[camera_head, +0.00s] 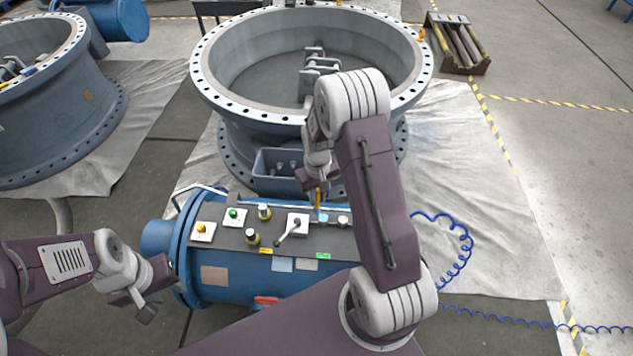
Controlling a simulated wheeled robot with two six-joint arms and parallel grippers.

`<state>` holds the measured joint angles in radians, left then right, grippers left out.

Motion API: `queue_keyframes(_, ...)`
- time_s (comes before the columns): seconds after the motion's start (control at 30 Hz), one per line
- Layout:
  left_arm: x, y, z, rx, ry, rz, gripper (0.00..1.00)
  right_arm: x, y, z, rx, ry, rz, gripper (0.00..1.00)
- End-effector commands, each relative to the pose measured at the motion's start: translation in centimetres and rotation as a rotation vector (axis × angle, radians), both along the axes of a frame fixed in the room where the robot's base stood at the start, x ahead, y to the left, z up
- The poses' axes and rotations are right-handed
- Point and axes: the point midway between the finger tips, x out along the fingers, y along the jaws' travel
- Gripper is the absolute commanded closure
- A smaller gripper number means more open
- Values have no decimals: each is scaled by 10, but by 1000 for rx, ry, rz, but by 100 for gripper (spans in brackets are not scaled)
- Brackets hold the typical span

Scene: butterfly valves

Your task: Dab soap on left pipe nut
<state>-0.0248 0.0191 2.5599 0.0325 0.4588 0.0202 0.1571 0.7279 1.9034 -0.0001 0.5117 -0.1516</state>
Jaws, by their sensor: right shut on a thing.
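My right gripper (318,186) points down over the blue cylinder's top panel and is shut on a small orange-yellow tool (318,199). A small light-blue spot (323,217) shows on the panel just below the tool; I cannot tell whether the two touch. Round brass-and-dark fittings that look like pipe nuts stand on the panel: one (264,211) left of the tool, one (252,237) nearer me, and a paler one (342,221) to the right. I cannot tell which is the left pipe nut. My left gripper (157,297) is open and empty, left of the cylinder.
The blue cylinder (215,292) carries a lever switch (292,226), a green button (233,214) and a yellow button (202,229). A large grey valve (258,142) stands behind it, another (60,130) at left. A blue coiled hose (465,245) lies right; floor sheet there is clear.

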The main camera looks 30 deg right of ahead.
Motion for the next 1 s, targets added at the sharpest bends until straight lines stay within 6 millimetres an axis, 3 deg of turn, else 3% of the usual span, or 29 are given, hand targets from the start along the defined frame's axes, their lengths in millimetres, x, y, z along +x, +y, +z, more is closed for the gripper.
queue_keyframes(0.03,0,0,9,0,0,0,64,1,0,10,0,-1,1,100)
queue_keyframes(0.5,0,0,45,0,0,0,64,4,3,48,0,-2,2,100)
queue_keyframes(1.0,0,0,45,0,0,0,64,5,3,48,0,-1,2,100)
